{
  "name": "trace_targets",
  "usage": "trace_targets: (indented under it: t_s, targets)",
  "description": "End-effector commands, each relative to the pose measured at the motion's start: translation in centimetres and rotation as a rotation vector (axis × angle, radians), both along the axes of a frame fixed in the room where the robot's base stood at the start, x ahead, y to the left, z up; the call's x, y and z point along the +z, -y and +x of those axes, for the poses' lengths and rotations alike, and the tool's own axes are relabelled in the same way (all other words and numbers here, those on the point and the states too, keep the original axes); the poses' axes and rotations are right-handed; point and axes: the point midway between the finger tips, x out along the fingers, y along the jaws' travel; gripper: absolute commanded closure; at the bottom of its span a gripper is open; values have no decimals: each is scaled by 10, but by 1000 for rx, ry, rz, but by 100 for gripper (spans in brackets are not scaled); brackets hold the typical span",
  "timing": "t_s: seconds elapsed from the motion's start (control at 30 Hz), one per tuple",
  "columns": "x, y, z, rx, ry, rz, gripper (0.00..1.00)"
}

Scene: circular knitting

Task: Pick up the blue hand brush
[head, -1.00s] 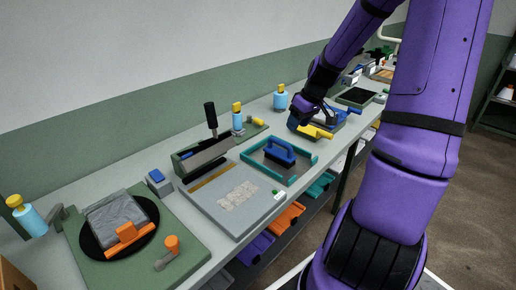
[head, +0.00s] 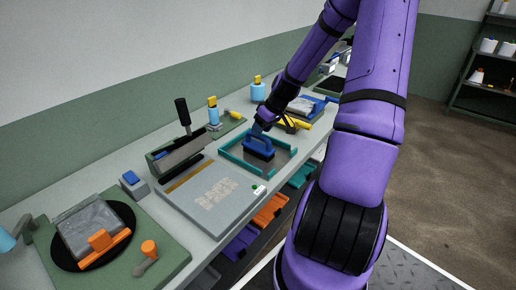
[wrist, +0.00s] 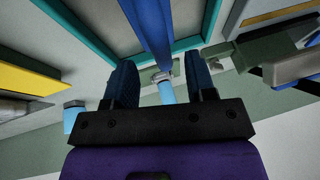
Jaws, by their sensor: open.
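The blue hand brush (head: 258,147) sits in a shallow teal-edged tray (head: 283,172) on the bench, with its dark bristles down. My gripper (head: 262,128) is just above and behind the brush in the head view, pointing down. In the wrist view my gripper (wrist: 161,72) is open, with its two dark blue fingers apart. The long blue brush handle (wrist: 150,30) runs from the top edge toward the gap between them. No contact with either finger shows. The wrist view also shows the tray's teal rim (wrist: 78,28).
A grey board (head: 215,200) lies left of the tray. A dark-handled tool (head: 183,115) and a light-blue bottle (head: 213,115) stand behind. Yellow-handled items (head: 297,122) lie close to the right of my gripper. Orange and purple bins (head: 270,210) hang below the bench edge.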

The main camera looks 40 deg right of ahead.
Motion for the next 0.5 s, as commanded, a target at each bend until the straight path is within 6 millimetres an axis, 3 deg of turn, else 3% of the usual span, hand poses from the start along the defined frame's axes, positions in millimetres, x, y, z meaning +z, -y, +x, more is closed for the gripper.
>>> trace_targets:
  t_s: [0.2,0.5]
  targets:
    - [-29,-9,9,1,-1,3,49]
    - [-36,-11,12,0,0,1,49]
